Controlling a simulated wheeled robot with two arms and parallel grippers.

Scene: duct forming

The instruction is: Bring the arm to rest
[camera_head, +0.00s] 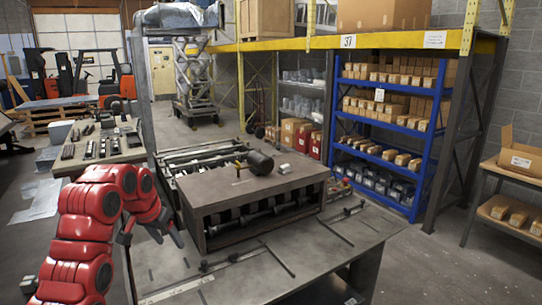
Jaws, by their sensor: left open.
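My left arm is red and comes in from the lower left, bent at its elbow. Its dark gripper (152,237) is open, its two fingers spread apart and pointing down. It is beside the left end of the grey workbench (325,246), left of the raised box-like machine top. I see nothing between the fingers. Whether the fingertips touch the bench is hard to tell. My right gripper is not in view.
The raised machine top (225,193) carries a dark motor-like cylinder (260,163). Thin rods and bars lie on the bench. A side table with small parts (98,150) stands at left, blue shelving (383,130) behind. Floor right of the bench is clear.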

